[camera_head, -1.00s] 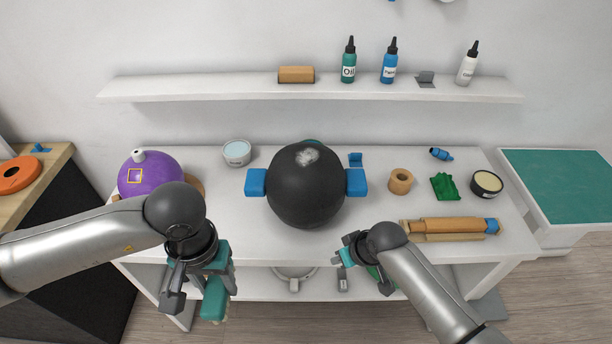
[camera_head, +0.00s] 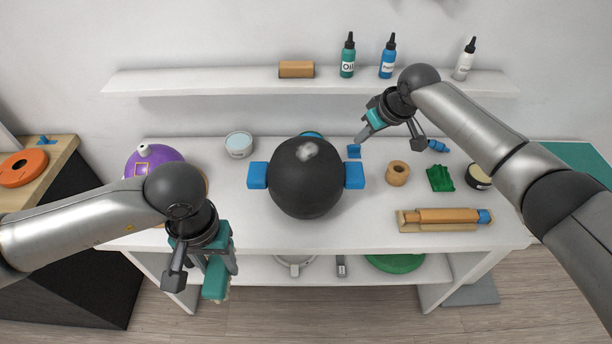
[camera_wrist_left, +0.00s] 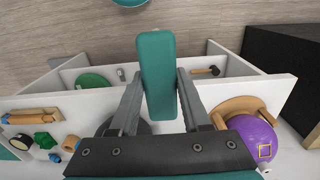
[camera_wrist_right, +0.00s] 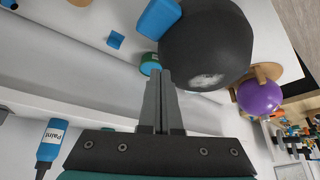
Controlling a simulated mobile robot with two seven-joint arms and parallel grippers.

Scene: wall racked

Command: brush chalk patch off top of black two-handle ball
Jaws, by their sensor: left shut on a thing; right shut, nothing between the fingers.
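The black ball (camera_head: 306,185) sits on the white table, with a blue handle on its left (camera_head: 258,175) and one on its right (camera_head: 354,175). A whitish chalk patch (camera_head: 307,150) is on its top; it also shows in the right wrist view (camera_wrist_right: 207,80). My left gripper (camera_head: 212,275) is shut on a teal brush (camera_wrist_left: 157,75), held in front of the table's front edge, left of the ball. Its bristles are mostly hidden. My right gripper (camera_head: 388,138) is shut and empty, above the table's back right of the ball; its closed fingers show in the right wrist view (camera_wrist_right: 160,100).
A purple ball (camera_head: 150,162) is at the table's left, partly behind my left arm. A shelf (camera_head: 220,84) with bottles runs above the back.

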